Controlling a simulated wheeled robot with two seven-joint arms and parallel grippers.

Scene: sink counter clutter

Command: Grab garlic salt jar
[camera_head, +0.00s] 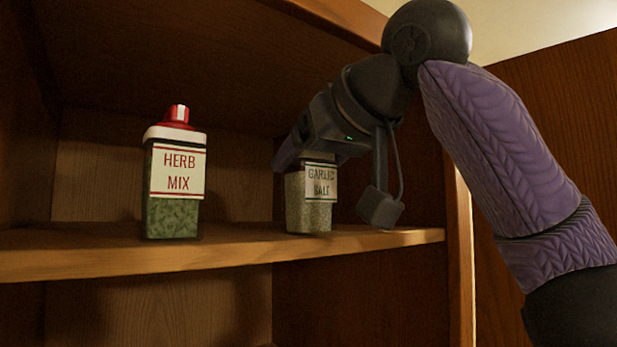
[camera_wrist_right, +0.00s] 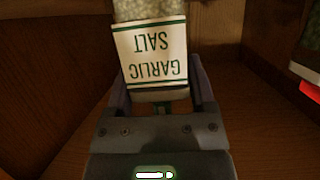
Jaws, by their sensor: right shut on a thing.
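The garlic salt jar (camera_head: 309,214) stands upright on the wooden shelf, right of centre in the head view. It has a pale label with dark letters and grainy beige contents. My right gripper (camera_head: 306,160) comes down over the jar's top and is shut on it, hiding its cap. In the right wrist view the jar (camera_wrist_right: 155,52) appears upside down, its upper end between the two fingers of the right gripper (camera_wrist_right: 158,90). Whether the jar's base touches the shelf is hard to tell. My left gripper is not in view.
A herb mix jar (camera_head: 173,215) with a red and white cap and green contents stands upright to the left on the same shelf (camera_head: 80,262). A gap separates the two jars. The cabinet's side wall (camera_head: 425,160) and open door (camera_head: 560,130) are on the right.

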